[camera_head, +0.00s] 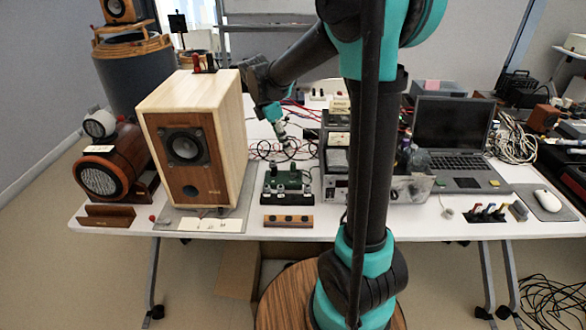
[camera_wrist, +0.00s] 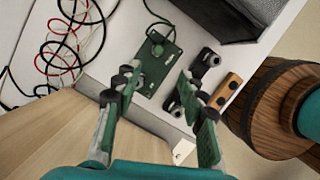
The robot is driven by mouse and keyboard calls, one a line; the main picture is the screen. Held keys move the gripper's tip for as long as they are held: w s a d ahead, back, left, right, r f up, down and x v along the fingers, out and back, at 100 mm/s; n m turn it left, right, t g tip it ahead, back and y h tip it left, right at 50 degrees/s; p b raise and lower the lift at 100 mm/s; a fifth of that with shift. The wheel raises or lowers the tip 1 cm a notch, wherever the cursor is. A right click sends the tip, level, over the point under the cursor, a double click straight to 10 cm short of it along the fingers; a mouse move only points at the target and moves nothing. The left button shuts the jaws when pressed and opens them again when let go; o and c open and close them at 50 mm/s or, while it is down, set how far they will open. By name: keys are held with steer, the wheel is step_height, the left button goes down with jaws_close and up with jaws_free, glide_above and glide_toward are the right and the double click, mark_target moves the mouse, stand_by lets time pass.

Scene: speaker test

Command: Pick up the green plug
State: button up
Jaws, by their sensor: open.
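In the wrist view a green board (camera_wrist: 150,76) lies beyond my fingertips, with a small round green piece (camera_wrist: 157,38) on it and a thin green lead. I cannot tell for sure whether this piece is the green plug. In the head view the green board (camera_head: 287,198) is on the white table, right of the wooden speaker (camera_head: 187,155). My gripper (camera_wrist: 158,80) is open, its two green fingers spread and nothing between them.
A wooden strip with dark knobs (camera_head: 288,221) lies at the table's front edge. Tangled red and black cables (camera_wrist: 65,45) lie behind the board. An equipment box (camera_head: 405,190) and a laptop (camera_head: 455,135) stand to the right.

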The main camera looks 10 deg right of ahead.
mark_target(293, 163)
steer(key=x, duration=0.6)
steer(key=shift+f, duration=0.2)
steer(key=shift+w+x, duration=0.15)
steer(key=shift+x, duration=1.2)
steer(key=shift+w+x, duration=0.1)
steer(key=shift+x, duration=1.3)
steer(key=shift+d+r, duration=0.1)
steer(key=shift+d, duration=0.05)
jaws_close()
